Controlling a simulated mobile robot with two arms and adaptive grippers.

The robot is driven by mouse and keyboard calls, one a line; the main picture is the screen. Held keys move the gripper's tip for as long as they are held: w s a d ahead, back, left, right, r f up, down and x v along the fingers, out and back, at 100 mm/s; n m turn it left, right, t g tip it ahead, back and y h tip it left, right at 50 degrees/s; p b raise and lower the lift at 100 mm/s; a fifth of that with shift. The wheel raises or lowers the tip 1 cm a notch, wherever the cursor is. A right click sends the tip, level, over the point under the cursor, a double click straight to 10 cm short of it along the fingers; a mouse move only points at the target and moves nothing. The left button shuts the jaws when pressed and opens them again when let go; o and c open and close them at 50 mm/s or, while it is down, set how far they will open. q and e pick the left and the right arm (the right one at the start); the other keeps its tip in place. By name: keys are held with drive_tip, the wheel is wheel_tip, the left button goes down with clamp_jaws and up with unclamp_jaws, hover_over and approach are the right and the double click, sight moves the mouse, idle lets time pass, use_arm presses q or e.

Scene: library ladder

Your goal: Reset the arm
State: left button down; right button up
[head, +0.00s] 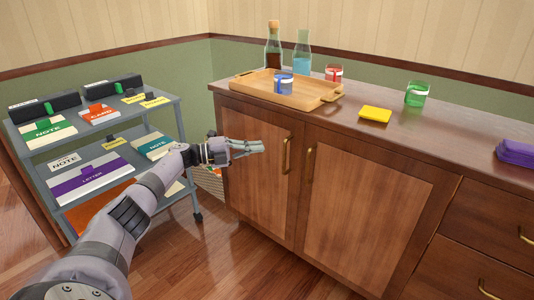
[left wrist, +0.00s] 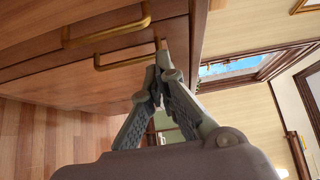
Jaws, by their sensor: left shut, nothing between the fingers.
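My left arm (head: 135,210) reaches in from the lower left in the head view. Its gripper (head: 262,147) is in front of the wooden cabinet's left door (head: 258,180), left of the door handles, and holds nothing. In the left wrist view the fingertips of the left gripper (left wrist: 163,62) come together, shut and empty. Two brass handles (left wrist: 105,32) show beyond them there. My right gripper is in neither view.
A red cup (head: 333,73), yellow block (head: 375,114), green cup (head: 416,94) and purple case (head: 515,153) are there too. A grey cart (head: 180,120) with papers stands left. Floor (head: 220,260) between is clear.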

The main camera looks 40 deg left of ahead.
use_arm(q)
drive_tip(key=shift+a, duration=0.3)
